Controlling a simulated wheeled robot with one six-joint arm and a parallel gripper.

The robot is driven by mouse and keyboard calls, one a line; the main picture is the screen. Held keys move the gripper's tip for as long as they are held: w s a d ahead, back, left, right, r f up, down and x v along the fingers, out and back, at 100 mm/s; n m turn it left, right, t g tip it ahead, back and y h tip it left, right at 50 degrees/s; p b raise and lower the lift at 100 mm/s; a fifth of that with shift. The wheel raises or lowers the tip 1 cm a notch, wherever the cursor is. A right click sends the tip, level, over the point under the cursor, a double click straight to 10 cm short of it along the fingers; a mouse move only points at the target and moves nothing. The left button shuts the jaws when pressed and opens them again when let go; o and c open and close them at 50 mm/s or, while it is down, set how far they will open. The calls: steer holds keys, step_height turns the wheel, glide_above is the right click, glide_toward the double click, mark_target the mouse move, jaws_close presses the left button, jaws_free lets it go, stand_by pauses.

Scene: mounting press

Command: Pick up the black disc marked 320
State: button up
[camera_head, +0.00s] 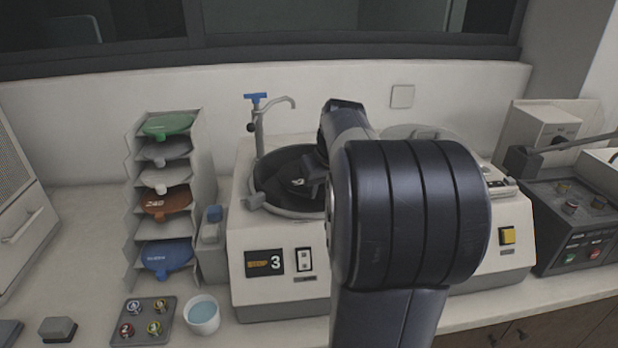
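A black disc (275,172) lies in the round bowl (262,205) of the left grinding machine. A small pale mark shows on it, too small to read, so I cannot confirm it is 320. My gripper (307,186) is dark and reaches over the right part of this bowl, low and close to the disc. Its fingers blend with the dark disc, so I cannot tell whether they touch it or are open or shut. My arm hides the right side of the bowl.
A rack (130,215) holds several discs: green, grey, brown marked 240, and blue. A tap (259,130) rises behind the bowl. A cup of blue liquid (202,314) and a tray of small round samples (143,320) stand in front. A second machine (512,235) is partly hidden.

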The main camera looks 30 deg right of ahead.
jaws_close()
steer(key=shift+r, duration=0.1)
